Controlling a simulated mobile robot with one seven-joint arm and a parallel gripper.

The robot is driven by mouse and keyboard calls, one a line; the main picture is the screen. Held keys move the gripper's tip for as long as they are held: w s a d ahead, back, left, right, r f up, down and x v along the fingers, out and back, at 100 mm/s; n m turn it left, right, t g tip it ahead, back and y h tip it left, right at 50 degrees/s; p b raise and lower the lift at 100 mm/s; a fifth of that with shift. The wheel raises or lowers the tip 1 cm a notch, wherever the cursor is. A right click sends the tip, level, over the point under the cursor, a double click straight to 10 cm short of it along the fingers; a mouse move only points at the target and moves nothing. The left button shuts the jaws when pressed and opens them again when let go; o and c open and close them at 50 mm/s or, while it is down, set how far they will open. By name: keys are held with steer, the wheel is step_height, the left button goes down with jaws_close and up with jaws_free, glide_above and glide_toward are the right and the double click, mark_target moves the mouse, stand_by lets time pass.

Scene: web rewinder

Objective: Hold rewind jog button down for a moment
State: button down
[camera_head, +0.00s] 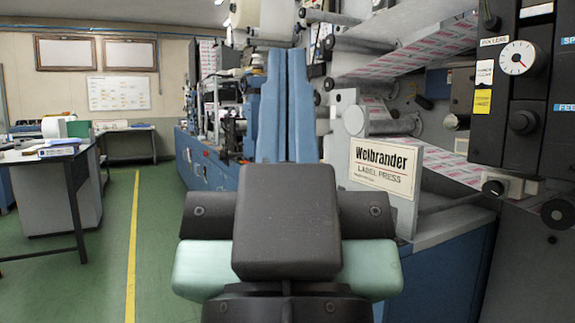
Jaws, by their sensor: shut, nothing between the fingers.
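My gripper (287,58) stands upright in the middle of the view, its two blue fingers shut side by side with nothing visible between them. The dark block and pale green parts of my own arm in the foreground hide its base. A dark control panel (488,120) is at the right edge, cut off by the frame. I cannot make out a button marked as rewind jog. My gripper is left of the panel and apart from it in the picture.
The label press with its "Weibrander" sign (381,170) and printed web (410,52) fills the middle right. A blue cabinet (450,262) stands below it. At left are a table (40,155) and green floor with a yellow line (131,250); the floor there is clear.

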step_height(320, 180, up, 34)
steer(key=p, duration=3)
steer(key=shift+f+p, duration=0.25)
steer(key=shift+p, duration=0.15)
